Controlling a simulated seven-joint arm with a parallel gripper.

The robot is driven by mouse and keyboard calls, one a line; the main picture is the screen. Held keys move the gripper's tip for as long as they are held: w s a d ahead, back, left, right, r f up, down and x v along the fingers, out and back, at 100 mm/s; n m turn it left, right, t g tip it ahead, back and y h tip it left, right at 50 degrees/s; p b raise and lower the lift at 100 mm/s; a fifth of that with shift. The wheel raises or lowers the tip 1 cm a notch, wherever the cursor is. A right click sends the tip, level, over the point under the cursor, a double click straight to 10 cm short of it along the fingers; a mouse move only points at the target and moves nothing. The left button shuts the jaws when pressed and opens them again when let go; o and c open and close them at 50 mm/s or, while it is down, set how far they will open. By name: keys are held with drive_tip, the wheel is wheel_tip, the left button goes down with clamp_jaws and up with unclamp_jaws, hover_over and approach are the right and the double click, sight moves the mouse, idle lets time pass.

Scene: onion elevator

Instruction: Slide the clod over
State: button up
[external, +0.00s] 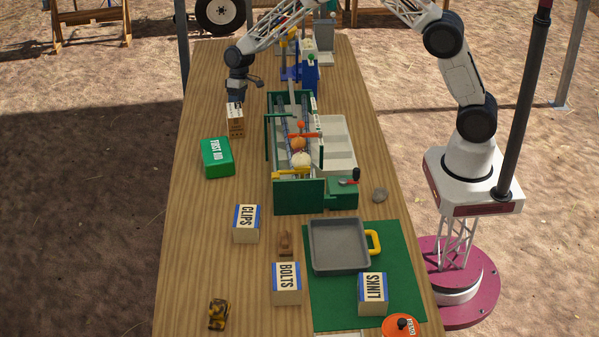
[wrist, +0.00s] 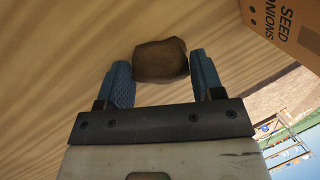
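The clod (wrist: 160,60) is a brown, rough, rounded block over the wooden table in the wrist view. It shows between the tips of the two blue fingers of my gripper (wrist: 162,75), close to both; I cannot tell whether either finger touches it. The fingers stand apart. In the external view my gripper (external: 236,97) is low over the left side of the table, just behind the seed onions box (external: 236,126). I cannot make out the clod in that view.
The seed onions box also shows in the wrist view (wrist: 285,28), to the right of the fingers. A green first aid box (external: 218,158) lies in front of it. The green elevator machine (external: 299,195) stands to the right. Bare wood (external: 207,85) lies left of my gripper.

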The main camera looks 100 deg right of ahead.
drive_tip(key=o, duration=0.5)
drive_tip(key=shift+c, duration=0.2)
drive_tip(key=shift+v, duration=3.9)
drive_tip(key=shift+r, duration=0.1)
